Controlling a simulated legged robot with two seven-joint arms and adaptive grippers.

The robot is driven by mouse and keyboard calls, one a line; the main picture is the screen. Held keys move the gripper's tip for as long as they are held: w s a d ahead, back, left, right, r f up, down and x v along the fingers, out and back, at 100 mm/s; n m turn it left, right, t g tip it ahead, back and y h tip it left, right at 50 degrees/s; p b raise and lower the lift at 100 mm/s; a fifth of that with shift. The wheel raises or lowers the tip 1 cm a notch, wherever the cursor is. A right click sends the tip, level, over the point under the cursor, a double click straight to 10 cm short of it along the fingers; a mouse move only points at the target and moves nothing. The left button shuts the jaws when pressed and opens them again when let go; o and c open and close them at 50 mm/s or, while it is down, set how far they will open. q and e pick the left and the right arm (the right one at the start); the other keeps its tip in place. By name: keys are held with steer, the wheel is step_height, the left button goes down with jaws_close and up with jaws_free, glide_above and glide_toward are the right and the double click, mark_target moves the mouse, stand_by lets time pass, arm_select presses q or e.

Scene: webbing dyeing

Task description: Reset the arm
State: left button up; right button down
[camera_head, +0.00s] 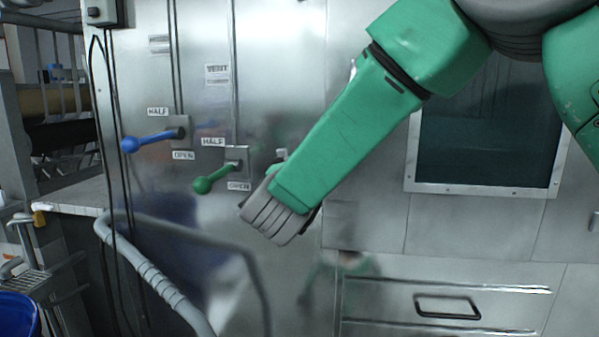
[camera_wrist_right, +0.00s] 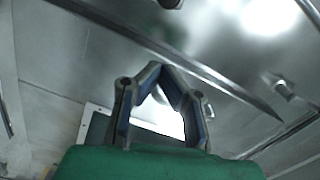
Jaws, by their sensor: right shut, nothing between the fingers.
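My right arm comes in from the upper right in the head view, its green forearm ending in a grey ribbed wrist part in front of the steel panel (camera_head: 290,60). The fingers of that hand are hidden in the head view. In the right wrist view my right gripper (camera_wrist_right: 158,68) is shut and empty, its blue-lined fingers meeting at the tips. The green-knobbed lever (camera_head: 204,185) is just left of the wrist, apart from it in the picture. The blue-knobbed lever (camera_head: 131,145) is farther left. My left gripper is out of view.
A dark framed window (camera_head: 488,140) is behind the arm at right. A drawer handle (camera_head: 447,307) is below it. A grey pipe rail (camera_head: 150,270) runs at lower left. A blue bucket (camera_head: 18,314) shows in the left corner.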

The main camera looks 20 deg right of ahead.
steer(key=s+f+n+g+y+b, duration=0.2)
steer(key=s+f+n, duration=0.2)
steer(key=f, duration=0.9)
steer(key=s+d+f+n+g+y+b, duration=0.15)
steer(key=s+f+n, duration=0.35)
steer(key=f, duration=0.7)
steer(key=s+f+n+g+y+b, duration=0.1)
steer(key=s+f+n+g+y, duration=0.2)
steer(key=f, duration=1)
arm_select(q)
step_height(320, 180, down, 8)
steer(key=b, duration=0.3)
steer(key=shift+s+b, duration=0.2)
steer(key=shift+b, duration=0.15)
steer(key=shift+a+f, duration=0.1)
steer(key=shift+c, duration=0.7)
arm_select(e)
steer(key=s+d+f+n+g, duration=0.1)
steer(key=s+f+n+g, duration=0.2)
steer(key=s+f, duration=0.3)
steer(key=s+d+f+n+g+y, duration=0.1)
steer(key=s+f, duration=0.5)
steer(key=s, duration=0.9)
steer(key=s+d+f+n+g+y, duration=0.1)
steer(key=s+f+n+g, duration=0.3)
steer(key=s+f, duration=0.3)
steer(key=s+n, duration=0.1)
steer(key=s, duration=0.3)
steer(key=shift+d+g, duration=0.2)
steer(key=shift+g, duration=0.15)
